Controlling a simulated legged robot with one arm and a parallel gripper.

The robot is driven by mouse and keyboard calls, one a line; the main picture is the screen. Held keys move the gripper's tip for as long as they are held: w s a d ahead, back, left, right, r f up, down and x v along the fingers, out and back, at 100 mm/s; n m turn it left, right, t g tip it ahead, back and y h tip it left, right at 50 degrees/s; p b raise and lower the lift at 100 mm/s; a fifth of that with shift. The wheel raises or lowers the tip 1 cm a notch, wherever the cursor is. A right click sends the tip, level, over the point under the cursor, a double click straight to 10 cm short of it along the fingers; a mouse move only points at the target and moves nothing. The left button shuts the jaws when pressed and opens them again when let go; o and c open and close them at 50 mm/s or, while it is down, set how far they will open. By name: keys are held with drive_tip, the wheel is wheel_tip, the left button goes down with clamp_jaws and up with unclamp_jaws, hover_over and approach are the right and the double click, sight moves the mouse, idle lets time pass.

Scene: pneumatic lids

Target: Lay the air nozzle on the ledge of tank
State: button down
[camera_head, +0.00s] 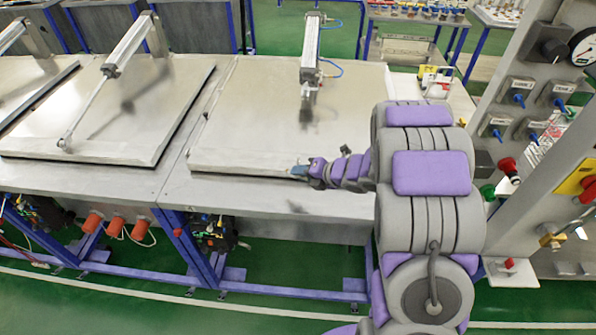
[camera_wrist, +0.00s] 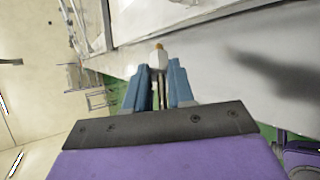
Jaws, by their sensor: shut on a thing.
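My gripper (camera_head: 298,171) is at the front edge of the right-hand tank, close to its closed lid (camera_head: 255,110). In the wrist view, its two blue fingers (camera_wrist: 157,80) are shut on the air nozzle (camera_wrist: 158,59), a small pale piece with a brass-coloured tip. The nozzle points away from my gripper and sticks out past the fingertips. In the head view it is too small to make out. The tank's ledge (camera_head: 250,195) is a bare grey metal strip in front of the lid. I cannot tell whether the nozzle touches it.
A pneumatic cylinder (camera_head: 310,45) stands over the right lid. Another lid (camera_head: 110,110) with its cylinder (camera_head: 130,42) is at the left. A control panel (camera_head: 540,110) with blue valves, a gauge and red knobs stands at the right. The ledge left of my gripper is clear.

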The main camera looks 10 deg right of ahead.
drive_tip(key=shift+d+f+b, duration=0.2)
drive_tip(key=shift+f, duration=0.3)
drive_tip(key=shift+d+f+b, duration=0.15)
drive_tip(key=shift+d+f, duration=0.05)
drive_tip(key=shift+f, duration=0.25)
drive_tip(key=f, duration=0.1)
drive_tip(key=a+f+b, duration=0.1)
drive_tip(key=f+b, duration=0.1)
drive_tip(key=shift+a+f, duration=0.1)
drive_tip(key=shift+a, duration=0.15)
drive_tip(key=shift+a+f+b, duration=0.1)
drive_tip(key=shift+f+b, duration=0.55)
drive_tip(key=shift+b, duration=0.15)
drive_tip(key=shift+d+f+b, duration=0.2)
drive_tip(key=shift+f+b, duration=0.1)
drive_tip(key=shift+d+f+b, duration=0.25)
drive_tip(key=shift+d+b, duration=0.05)
drive_tip(key=shift+d, duration=0.2)
drive_tip(key=shift+a, duration=0.5)
drive_tip(key=c, duration=1.3)
unclamp_jaws()
drive_tip(key=o, duration=0.4)
drive_tip(key=shift+d, duration=0.2)
drive_tip(key=shift+s, duration=0.1)
